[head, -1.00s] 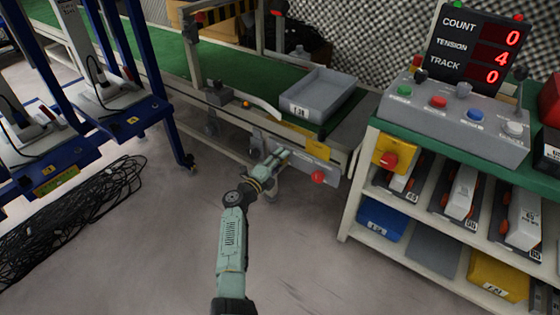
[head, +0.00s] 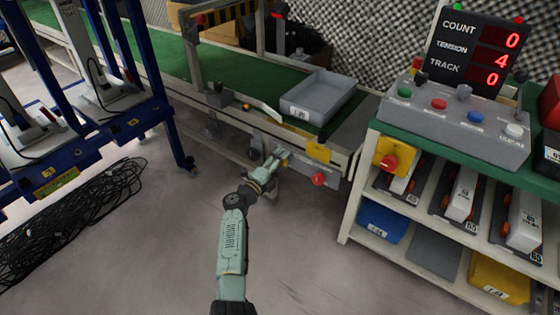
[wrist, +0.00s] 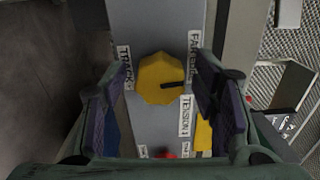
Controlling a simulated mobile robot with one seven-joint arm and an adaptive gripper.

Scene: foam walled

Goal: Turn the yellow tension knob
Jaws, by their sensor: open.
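The yellow tension knob (wrist: 160,79) shows in the wrist view on a grey panel (wrist: 155,20), with a dark pointer mark directed right. Labels reading TRACK and TENSION flank it. My gripper (wrist: 162,92) is open, one finger at the left of the knob and one at the right, with gaps visible beside the knob. I cannot tell any contact. In the head view my gripper (head: 273,160) is at the conveyor's front side panel, and the knob is mostly hidden there. The display (head: 475,50) reads count 0, tension 4, track 0.
A red knob (head: 318,180) is on the same panel, right of my gripper. A grey tray (head: 318,96) sits on the green conveyor (head: 240,80). A shelf unit with a button box (head: 455,118) stands at the right. Floor before the conveyor is clear; cables (head: 80,205) lie at left.

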